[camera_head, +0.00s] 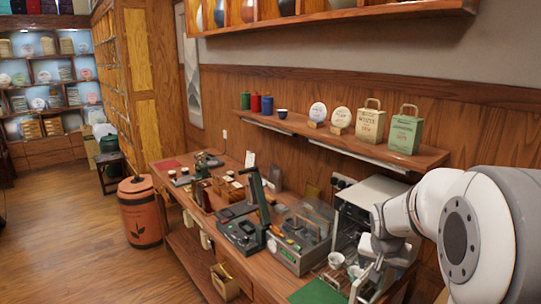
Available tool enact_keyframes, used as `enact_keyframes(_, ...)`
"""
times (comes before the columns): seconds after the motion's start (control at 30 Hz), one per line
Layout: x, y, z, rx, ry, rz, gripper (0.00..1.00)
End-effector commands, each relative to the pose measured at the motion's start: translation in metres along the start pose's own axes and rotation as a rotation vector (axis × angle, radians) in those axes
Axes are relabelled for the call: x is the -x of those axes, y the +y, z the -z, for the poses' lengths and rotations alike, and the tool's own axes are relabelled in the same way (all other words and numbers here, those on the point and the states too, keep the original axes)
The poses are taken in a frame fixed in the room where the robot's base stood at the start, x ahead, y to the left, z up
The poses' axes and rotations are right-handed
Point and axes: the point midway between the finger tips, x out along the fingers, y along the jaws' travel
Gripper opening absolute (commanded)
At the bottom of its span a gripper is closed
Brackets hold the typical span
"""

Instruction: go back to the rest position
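My arm fills the right edge of the view, with its large white and grey joint close to the camera. My gripper (368,283) is low at the right, over the near end of the wooden workbench (284,204). It is small, seen at an angle and partly lost against the cups and machine behind it. I cannot tell whether its fingers are open or shut, or whether anything is between them.
A silver box-shaped machine (368,203) stands close behind my gripper. Small white cups (336,260) and a green mat (318,292) are beside it. A press with an upright lever (259,196) stands further left. A shelf (330,137) with bags overhangs the bench. Floor at left is open.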

Motion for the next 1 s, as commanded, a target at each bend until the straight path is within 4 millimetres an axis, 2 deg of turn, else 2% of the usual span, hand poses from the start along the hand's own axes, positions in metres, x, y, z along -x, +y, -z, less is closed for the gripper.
enact_keyframes(0.27, 0.014, -0.003, -0.037, 0.065, -0.013, 0.017, 0.71)
enact_keyframes(0.47, 0.027, -0.007, -0.072, 0.132, -0.027, 0.037, 0.71)
enact_keyframes(0.63, 0.038, -0.010, -0.120, 0.220, -0.043, 0.066, 0.71)
enact_keyframes(0.83, 0.047, -0.007, -0.199, 0.369, -0.072, 0.122, 0.71)
enact_keyframes(0.9, 0.048, -0.005, -0.220, 0.411, -0.080, 0.138, 0.71)
enact_keyframes(1.0, 0.049, -0.003, -0.241, 0.452, -0.090, 0.155, 0.71)
